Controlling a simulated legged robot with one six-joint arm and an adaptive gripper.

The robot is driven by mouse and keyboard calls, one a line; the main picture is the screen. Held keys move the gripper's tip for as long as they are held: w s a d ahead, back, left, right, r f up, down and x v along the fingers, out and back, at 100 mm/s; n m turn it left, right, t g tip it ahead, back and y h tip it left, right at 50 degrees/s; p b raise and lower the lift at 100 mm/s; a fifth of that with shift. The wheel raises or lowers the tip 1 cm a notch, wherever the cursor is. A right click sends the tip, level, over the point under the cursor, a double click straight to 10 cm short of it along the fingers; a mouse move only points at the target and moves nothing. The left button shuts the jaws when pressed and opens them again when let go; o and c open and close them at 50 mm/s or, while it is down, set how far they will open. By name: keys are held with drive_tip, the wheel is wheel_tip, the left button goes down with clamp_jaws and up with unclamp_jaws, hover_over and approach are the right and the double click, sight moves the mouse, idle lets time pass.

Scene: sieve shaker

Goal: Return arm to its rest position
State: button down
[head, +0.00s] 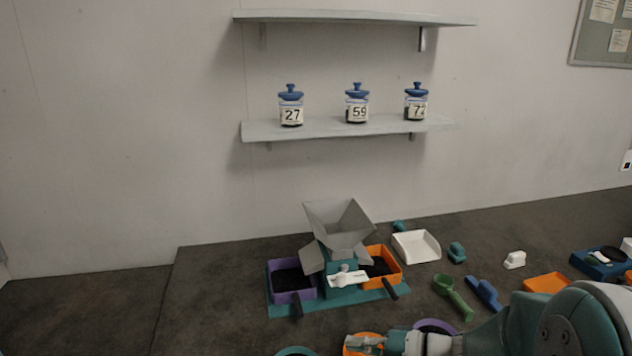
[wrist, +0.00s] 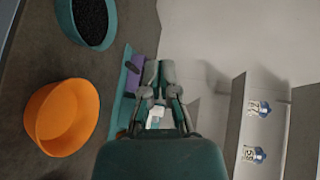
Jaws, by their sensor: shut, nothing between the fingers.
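My gripper (head: 366,343) is low at the bottom of the head view, with my arm reaching in from the lower right. It overlaps an orange bowl (head: 352,338) in that view; I cannot tell its height above it. In the wrist view my gripper (wrist: 159,78) has its fingertips close together with nothing held. They point toward the sieve shaker, which has a grey hopper (head: 338,222) and a teal base (head: 340,295). The purple tray (head: 291,281) and orange tray (head: 384,266) on it hold dark material.
A teal bowl (wrist: 90,20) of black granules and an orange bowl (wrist: 62,118) stand nearby. A green scoop (head: 453,296), a blue tool (head: 484,293) and a white dustpan (head: 416,246) lie right of the shaker. Three jars stand on the lower shelf (head: 330,127).

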drive_tip(key=s+a+r+n+g+h, duration=0.1)
drive_tip(key=s+r+n+g+h, duration=0.1)
drive_tip(key=s+n+g+h, duration=0.65)
drive_tip(key=s+d+r+m+t+h, duration=0.4)
drive_tip(key=s+d+r+t+h, duration=0.1)
drive_tip(key=s+d+t, duration=0.2)
drive_tip(key=shift+d+t+h, duration=0.35)
drive_tip(key=shift+d+t, duration=0.2)
drive_tip(key=shift+d, duration=0.05)
